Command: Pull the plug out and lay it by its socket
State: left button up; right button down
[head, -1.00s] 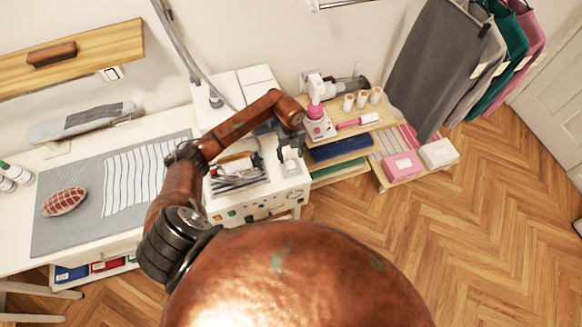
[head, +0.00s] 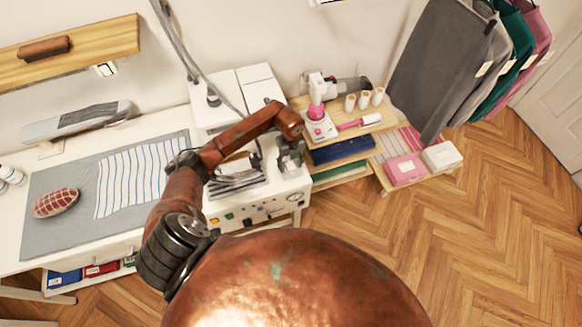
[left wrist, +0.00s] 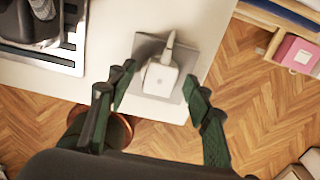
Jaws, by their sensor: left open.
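The white plug (left wrist: 160,78) sits on a grey square socket plate (left wrist: 146,48) near the edge of the white worktop, in the left wrist view. A pale cord or stem rises from the plug. My left gripper (left wrist: 158,74) is open, with one dark green finger on each side of the plug; whether they touch it I cannot tell. In the head view, my left gripper (head: 290,152) is over the worktop's right end, and the arm and gripper partly hide the plug there. My right gripper is not in view.
The iron stand (head: 238,182) is left of the gripper. A front panel with knobs (head: 250,212) lies below the worktop edge. A wooden shelf (head: 340,140) with a pink-and-white device (head: 318,115) and spools stands to the right. The floor (head: 480,240) at right is clear.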

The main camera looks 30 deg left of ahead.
aim_at(291, 166)
pick_arm(q)
jog(key=shift+c, duration=0.5)
dwell(0.4)
grip_shut()
dwell(0.4)
jog(key=shift+r, duration=0.15)
jog(key=shift+r+p, duration=2.2)
jog(key=shift+r, duration=0.7)
